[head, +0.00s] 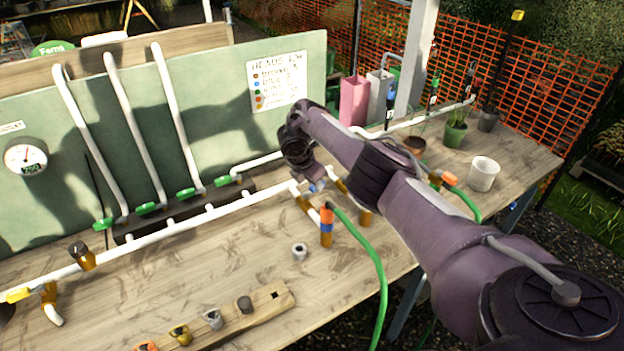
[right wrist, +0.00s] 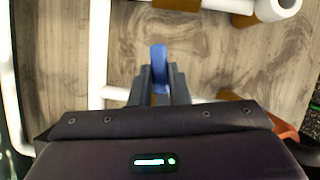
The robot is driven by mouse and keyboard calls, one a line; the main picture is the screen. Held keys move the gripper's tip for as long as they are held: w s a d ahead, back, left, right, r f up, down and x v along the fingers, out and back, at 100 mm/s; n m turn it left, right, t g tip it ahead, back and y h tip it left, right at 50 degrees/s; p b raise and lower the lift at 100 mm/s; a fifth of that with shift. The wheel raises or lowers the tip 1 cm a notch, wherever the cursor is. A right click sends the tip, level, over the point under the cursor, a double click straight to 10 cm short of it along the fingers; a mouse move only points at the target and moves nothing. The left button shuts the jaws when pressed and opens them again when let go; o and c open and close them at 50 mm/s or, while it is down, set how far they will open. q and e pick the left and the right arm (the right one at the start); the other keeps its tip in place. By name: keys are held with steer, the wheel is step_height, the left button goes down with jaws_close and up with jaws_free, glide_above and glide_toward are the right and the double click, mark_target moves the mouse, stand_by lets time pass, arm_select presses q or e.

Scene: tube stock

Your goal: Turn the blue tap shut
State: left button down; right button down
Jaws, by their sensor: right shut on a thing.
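The blue tap handle (right wrist: 159,62) shows in the right wrist view between the two dark fingers of my right gripper (right wrist: 159,84). The fingers are closed on it, and its far end sticks out beyond them. In the head view a small part of the blue tap (head: 318,186) shows under my right gripper (head: 308,176), by the white pipe. The rest of the tap is hidden by the gripper and wrist. My left gripper does not show in either view.
A white pipe (head: 170,229) runs along the wooden bench (head: 225,262). An orange-topped fitting (head: 327,214) with a green hose (head: 372,255) stands close to my right gripper. Green taps (head: 147,208) line the back panel (head: 225,120). A wooden rack (head: 250,318) lies in front.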

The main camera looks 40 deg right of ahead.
mark_target(306, 193)
steer(key=shift+s+m+g, duration=0.3)
steer(key=shift+m+g, duration=0.1)
steer(key=shift+m, duration=0.7)
steer(key=c, duration=1.4)
jaws_free()
steer(key=shift+o, duration=0.2)
steer(key=v, duration=0.8)
steer(key=shift+b, duration=0.3)
